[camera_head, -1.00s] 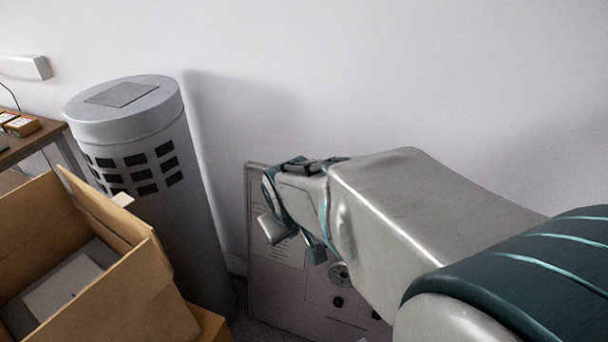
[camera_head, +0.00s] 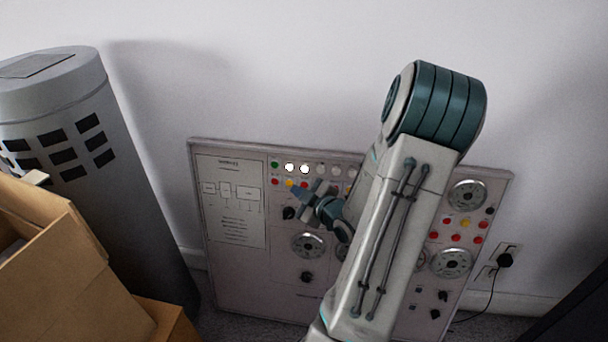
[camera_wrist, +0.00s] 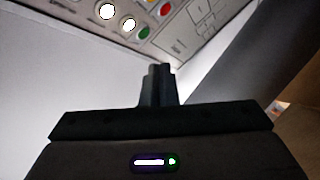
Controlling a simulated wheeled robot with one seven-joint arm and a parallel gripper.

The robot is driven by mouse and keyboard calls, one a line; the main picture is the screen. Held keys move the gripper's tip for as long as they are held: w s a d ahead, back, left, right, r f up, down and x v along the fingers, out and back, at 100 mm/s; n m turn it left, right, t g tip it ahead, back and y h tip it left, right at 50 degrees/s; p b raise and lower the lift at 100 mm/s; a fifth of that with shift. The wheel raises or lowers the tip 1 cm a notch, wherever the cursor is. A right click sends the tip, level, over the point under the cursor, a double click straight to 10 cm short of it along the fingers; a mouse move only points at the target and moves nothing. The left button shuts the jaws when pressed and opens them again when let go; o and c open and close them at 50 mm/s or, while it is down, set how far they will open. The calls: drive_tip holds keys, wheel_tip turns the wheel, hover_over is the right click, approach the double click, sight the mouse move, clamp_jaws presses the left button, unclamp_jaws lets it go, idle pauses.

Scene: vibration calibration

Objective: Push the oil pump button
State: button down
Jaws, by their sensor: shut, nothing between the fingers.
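A grey control panel (camera_head: 260,265) leans against the wall, with several coloured buttons, lit lamps, dials and knobs. Its upper row shows a green button (camera_head: 275,165) and two bright white lamps (camera_head: 297,168), with red and yellow buttons just below. I cannot read which one is the oil pump button. My gripper (camera_head: 308,190) is in front of the panel's upper left part, just below the white lamps. In the wrist view my gripper's fingers (camera_wrist: 157,72) are together and empty, with the lamps and green button (camera_wrist: 130,24) beyond them. My arm hides the panel's middle.
A grey cylinder (camera_head: 130,215) with dark slots stands left of the panel. An open cardboard box (camera_head: 50,265) is at the lower left. A plug in a wall socket (camera_head: 505,260) with a cable is to the right. A dark object (camera_head: 575,310) is at the lower right.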

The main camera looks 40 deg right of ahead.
sight(305, 169)
drive_tip(key=shift+s+d+t, duration=0.15)
drive_tip(key=shift+t, duration=0.15)
drive_tip(key=w+d+f, duration=0.1)
drive_tip(key=w+d, duration=0.4)
drive_tip(key=d, duration=0.1)
drive_tip(key=shift+w+d+f, duration=0.3)
drive_tip(key=shift+f, duration=0.05)
idle(2.2)
drive_tip(key=shift+w+d+f+b, duration=0.1)
drive_tip(key=shift+w+d+b, duration=0.15)
drive_tip(key=shift+d+b, duration=0.1)
drive_tip(key=shift+w+d, duration=0.25)
idle(0.9)
drive_tip(key=shift+s+a, duration=0.5)
drive_tip(key=shift+a, duration=0.1)
